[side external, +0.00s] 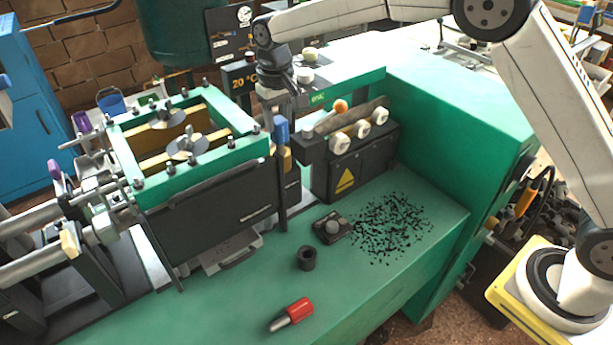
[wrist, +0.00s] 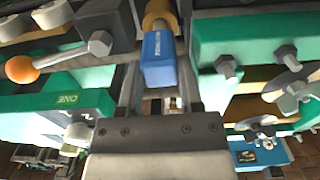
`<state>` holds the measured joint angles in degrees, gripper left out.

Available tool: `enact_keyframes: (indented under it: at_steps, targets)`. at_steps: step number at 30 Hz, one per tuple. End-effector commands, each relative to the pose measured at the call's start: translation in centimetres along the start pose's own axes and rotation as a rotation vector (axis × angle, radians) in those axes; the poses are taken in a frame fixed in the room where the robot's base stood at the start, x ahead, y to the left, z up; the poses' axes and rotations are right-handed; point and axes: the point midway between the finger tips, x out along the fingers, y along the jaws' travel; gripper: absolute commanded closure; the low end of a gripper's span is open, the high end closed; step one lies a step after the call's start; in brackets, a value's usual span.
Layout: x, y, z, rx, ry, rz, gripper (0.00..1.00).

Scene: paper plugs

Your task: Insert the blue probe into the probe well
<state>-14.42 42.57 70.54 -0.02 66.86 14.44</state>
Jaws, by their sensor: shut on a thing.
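The blue probe (side external: 281,128) is a blue block-like piece, held below my gripper (side external: 278,110) beside the machine's dark post. In the wrist view the probe (wrist: 159,62) shows between the dark fingers of my gripper (wrist: 160,85), which is shut on it. A brass-coloured ring (wrist: 160,17) lies just beyond the probe; a brass-coloured part (side external: 287,158) also shows just below it in the side view. I cannot tell whether the probe's tip is inside it. A short black hollow cylinder (side external: 306,258) stands on the green bench. Neither is marked as the probe well.
A red-handled tool (side external: 293,313) lies at the bench front. The green-framed machine (side external: 200,150) stands close on the left, a dark box with white knobs (side external: 355,160) on the right.

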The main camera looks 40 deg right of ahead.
Motion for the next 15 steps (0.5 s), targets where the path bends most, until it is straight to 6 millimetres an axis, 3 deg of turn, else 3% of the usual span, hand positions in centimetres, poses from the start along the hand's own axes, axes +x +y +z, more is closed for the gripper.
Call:
enact_keyframes:
  at_steps: [15]
  targets:
    - [0.84, 0.00, 0.01, 0.000, -0.001, 0.000, 1.00]
